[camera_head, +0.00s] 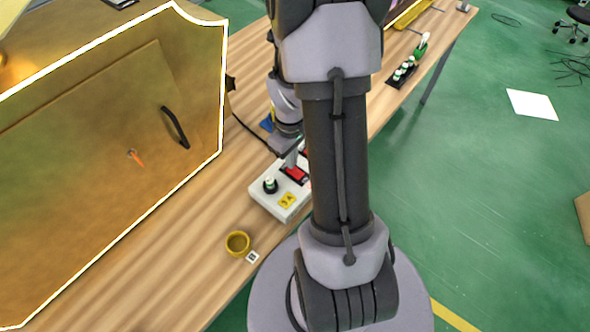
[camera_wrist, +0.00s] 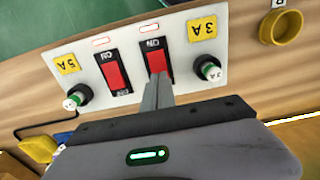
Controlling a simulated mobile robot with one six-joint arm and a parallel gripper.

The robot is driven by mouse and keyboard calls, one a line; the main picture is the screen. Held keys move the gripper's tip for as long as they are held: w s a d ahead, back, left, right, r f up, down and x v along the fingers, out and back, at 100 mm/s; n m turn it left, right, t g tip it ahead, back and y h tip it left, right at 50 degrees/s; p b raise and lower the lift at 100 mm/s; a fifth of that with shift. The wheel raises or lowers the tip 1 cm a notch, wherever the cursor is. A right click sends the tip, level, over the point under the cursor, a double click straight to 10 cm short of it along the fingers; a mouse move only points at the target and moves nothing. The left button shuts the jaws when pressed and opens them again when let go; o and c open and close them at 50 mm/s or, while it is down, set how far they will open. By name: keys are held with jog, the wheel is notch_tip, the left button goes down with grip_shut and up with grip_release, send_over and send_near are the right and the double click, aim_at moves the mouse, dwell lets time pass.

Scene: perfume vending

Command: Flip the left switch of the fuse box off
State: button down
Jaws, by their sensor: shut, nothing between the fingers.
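The white fuse box (camera_head: 265,198) lies on the wooden table in the head view, partly hidden behind my arm. The wrist view shows its panel upside down (camera_wrist: 240,60), with two red rocker switches in black frames. One red switch (camera_wrist: 113,75) is uncovered; the other red switch (camera_wrist: 155,60) sits beside the 3A label and is partly covered by my fingertips. My gripper (camera_wrist: 157,88) is shut and empty, its fingers over or against that second switch; contact is unclear. In the head view the fingers reach down to the red switch (camera_head: 295,173).
Yellow labels 3A (camera_wrist: 203,29) and 5A (camera_wrist: 66,63) mark the panel, with fuse knobs (camera_wrist: 211,70) and (camera_wrist: 77,96) at its ends. A yellow bowl (camera_head: 238,243) stands close by. A large golden cabinet (camera_head: 90,130) with a black handle fills the left.

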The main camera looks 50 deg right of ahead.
jog(key=shift+f+b, duration=0.7)
jog(key=shift+f, duration=0.2)
jog(key=shift+r, duration=0.1)
notch_tip(320, 180, up, 7)
jog(key=p, duration=0.6)
dwell(0.3)
jog(key=a+r+m+t, duration=0.3)
jog(key=a+r+t, duration=0.1)
jog(key=a+r, duration=1.35)
jog(key=s+a+r+m+t+y, duration=0.1)
jog(key=s+a+r+m+y, duration=0.1)
jog(key=s+a+r, duration=0.4)
jog(key=shift+s+a+r+t, duration=0.3)
jog(key=shift+s+r+t, duration=0.1)
jog(key=shift+s+r, duration=0.25)
